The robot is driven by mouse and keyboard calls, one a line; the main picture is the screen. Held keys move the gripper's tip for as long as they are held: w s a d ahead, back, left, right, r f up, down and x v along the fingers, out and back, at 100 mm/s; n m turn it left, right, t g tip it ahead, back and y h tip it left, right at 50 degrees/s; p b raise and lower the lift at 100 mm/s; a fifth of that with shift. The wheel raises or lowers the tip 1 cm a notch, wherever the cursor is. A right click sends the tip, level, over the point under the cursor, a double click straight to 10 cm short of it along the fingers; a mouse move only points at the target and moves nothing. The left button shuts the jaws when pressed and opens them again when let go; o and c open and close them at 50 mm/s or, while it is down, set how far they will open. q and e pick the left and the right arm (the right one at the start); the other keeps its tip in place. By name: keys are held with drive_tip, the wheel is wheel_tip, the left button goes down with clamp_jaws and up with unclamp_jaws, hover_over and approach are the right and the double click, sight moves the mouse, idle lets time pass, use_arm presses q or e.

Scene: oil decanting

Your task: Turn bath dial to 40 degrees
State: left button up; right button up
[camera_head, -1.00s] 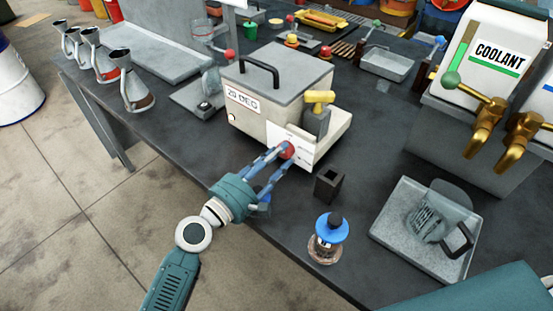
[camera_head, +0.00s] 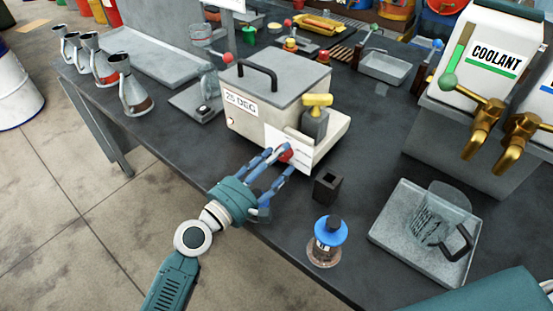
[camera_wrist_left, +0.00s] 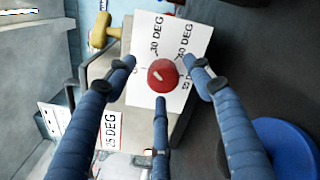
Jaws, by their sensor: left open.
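The bath (camera_head: 275,100) is a cream box with a grey lid and black handle on the dark bench; its label (camera_head: 240,102) reads 25 DEG. Its red dial (camera_head: 286,154) sits low on a white plate at the front. In the left wrist view the dial (camera_wrist_left: 163,75) has a pale mark tilted to the upper left, and the plate (camera_wrist_left: 150,30) shows 30 DEG and 40 DEG above it, with another label partly hidden at right. My left gripper (camera_head: 283,161) is open, its three blue fingers (camera_wrist_left: 160,80) spread around the dial; contact is unclear. My right gripper is out of view.
A black square holder (camera_head: 327,186) and a blue-capped bottle (camera_head: 330,230) stand right of my left gripper. A tray (camera_head: 390,235) with a clear jug (camera_head: 445,212) lies further right, below the coolant dispenser (camera_head: 490,60).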

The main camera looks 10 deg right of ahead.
use_arm(q)
drive_tip(key=shift+f, duration=0.1)
drive_tip(key=shift+s+a, duration=0.1)
drive_tip(key=shift+a, duration=0.15)
drive_tip(key=v, duration=1.1)
drive_tip(key=shift+s+a, duration=0.15)
drive_tip(key=shift+s, duration=0.1)
